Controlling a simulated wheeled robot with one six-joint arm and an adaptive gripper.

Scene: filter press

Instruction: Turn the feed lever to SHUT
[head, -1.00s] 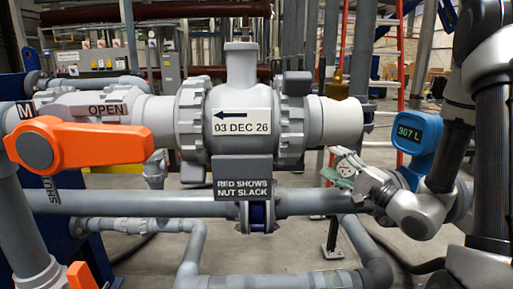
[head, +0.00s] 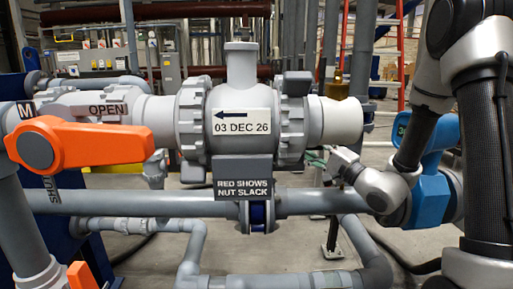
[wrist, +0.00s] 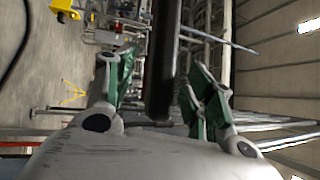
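The orange feed lever (head: 90,146) is at the left in the head view, on a round hub. Its arm lies level and points right along the pipe, just below the OPEN label (head: 107,110). A SHUT label (head: 50,188), partly hidden, runs vertically below the hub. My gripper (head: 318,158) is right of the grey valve body, well away from the lever. In the wrist view my gripper (wrist: 160,88) has its green-padded fingers spread, with a dark bar between them and gaps on both sides. The lever is not identifiable in the wrist view.
A grey valve body (head: 240,155) with a date tag stands between the lever and my gripper. A horizontal pipe (head: 140,202) runs below it. Another orange handle (head: 81,275) shows at lower left. A blue meter (head: 437,165) is partly behind my arm.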

